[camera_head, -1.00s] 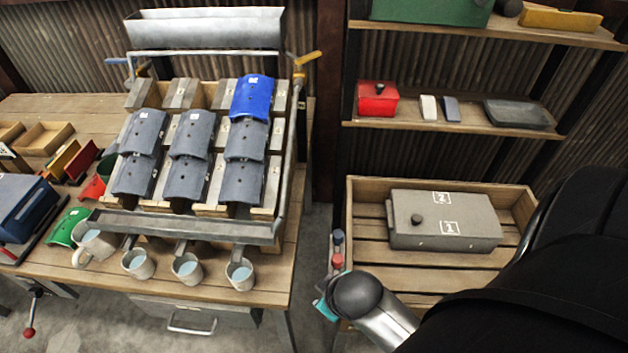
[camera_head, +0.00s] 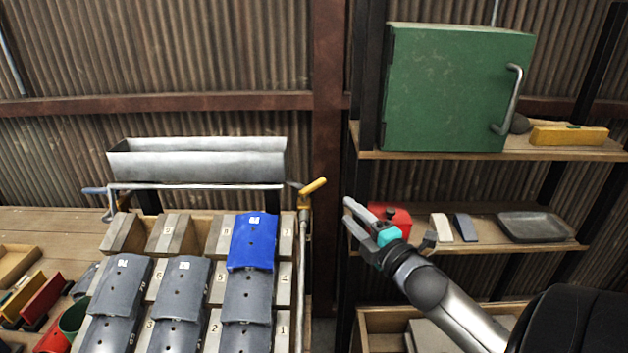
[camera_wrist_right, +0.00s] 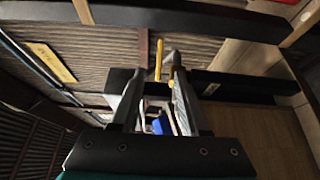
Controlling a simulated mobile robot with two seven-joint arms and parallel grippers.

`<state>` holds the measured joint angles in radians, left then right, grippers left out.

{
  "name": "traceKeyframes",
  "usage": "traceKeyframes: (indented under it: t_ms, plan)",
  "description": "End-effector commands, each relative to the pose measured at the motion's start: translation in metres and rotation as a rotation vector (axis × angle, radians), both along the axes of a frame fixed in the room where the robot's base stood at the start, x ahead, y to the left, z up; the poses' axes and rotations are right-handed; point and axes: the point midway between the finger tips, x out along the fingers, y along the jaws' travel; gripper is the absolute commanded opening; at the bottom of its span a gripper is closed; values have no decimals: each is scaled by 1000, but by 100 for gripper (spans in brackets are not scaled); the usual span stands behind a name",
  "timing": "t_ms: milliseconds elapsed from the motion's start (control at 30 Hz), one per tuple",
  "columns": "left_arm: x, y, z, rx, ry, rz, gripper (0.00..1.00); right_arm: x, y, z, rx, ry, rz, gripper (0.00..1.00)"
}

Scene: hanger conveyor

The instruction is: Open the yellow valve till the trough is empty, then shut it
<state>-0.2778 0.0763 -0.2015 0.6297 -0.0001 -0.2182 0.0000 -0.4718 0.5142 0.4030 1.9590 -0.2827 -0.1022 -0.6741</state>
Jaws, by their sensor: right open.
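The yellow valve handle (camera_head: 314,192) sits at the right end of the grey metal trough (camera_head: 200,165), tilted up to the right. The trough's inside is mostly hidden, so I cannot tell how much it holds. My right gripper (camera_head: 348,212) is open and empty, to the right of the valve and apart from it. In the right wrist view the yellow handle (camera_wrist_right: 158,58) shows beyond and between the fingers of my right gripper (camera_wrist_right: 158,76). My left gripper is not in view.
Below the trough, grey tiles (camera_head: 180,285) and one blue tile (camera_head: 252,240) lie on a sloped rack. Shelves at right hold a green cabinet (camera_head: 450,90), a red box (camera_head: 392,222) behind my right gripper, and a grey tray (camera_head: 535,227).

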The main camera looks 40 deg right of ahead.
Motion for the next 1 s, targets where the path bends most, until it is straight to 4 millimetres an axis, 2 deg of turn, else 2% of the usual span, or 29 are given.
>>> traceKeyframes:
  t_ms: [100,233,367,667,1000]
  plan:
    - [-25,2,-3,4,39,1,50,14,-3,1,0,-3,1,45]
    - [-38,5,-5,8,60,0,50,33,-7,1,3,-3,0,45]
    - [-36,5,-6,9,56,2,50,51,-11,0,4,-2,-1,45]
    - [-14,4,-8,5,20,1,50,91,-19,0,4,-1,-1,45]
    - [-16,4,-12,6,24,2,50,129,-27,0,6,-1,-1,45]
